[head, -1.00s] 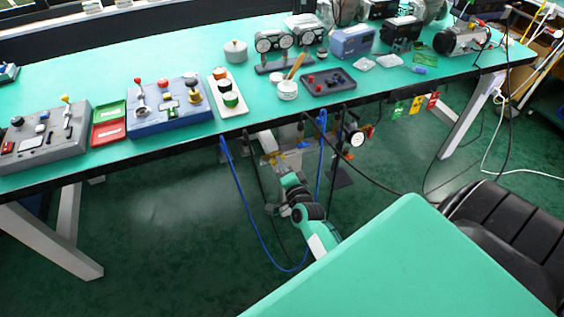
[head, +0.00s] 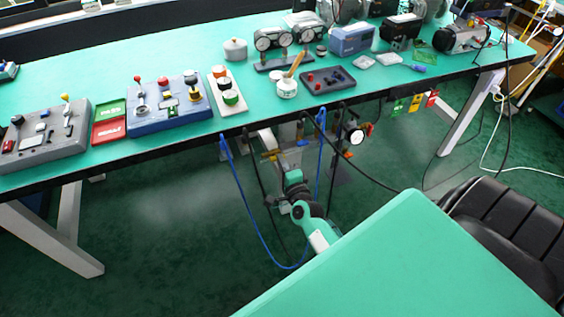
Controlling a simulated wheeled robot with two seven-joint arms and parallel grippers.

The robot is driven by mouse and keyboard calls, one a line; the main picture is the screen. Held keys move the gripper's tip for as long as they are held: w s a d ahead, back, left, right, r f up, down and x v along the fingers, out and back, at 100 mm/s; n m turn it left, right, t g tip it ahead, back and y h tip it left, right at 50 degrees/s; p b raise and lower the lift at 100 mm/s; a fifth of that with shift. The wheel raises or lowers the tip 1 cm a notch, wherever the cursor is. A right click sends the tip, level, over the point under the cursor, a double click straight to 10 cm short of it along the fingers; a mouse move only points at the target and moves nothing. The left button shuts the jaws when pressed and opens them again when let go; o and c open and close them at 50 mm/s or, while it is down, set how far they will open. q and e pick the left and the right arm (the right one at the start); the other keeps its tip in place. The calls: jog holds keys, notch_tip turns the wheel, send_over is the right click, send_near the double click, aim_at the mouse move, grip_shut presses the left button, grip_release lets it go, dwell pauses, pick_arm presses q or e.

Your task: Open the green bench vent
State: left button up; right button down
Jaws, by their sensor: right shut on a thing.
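The green-topped bench (head: 120,72) runs across the view. Its front edge overhangs a cluster of pipes and fittings (head: 294,135) with small yellow and blue parts. My right arm reaches up from below into this cluster. My right gripper (head: 280,161) is among the fittings under the bench edge, shut on a small part there. The part is too small and too covered to tell exactly. I cannot single out the green vent for sure. My left gripper is not in view.
Blue hose (head: 243,190) and dark cables hang in loops around my right arm. A round gauge (head: 355,136) and coloured tags (head: 415,103) hang to the right. A black chair (head: 505,225) stands at right. The floor at left is clear.

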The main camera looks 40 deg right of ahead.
jog(key=c, duration=1.5)
grip_release()
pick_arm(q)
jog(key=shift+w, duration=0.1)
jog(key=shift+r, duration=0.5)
pick_arm(e)
jog(key=v, duration=1.4)
jog(key=shift+w, duration=0.1)
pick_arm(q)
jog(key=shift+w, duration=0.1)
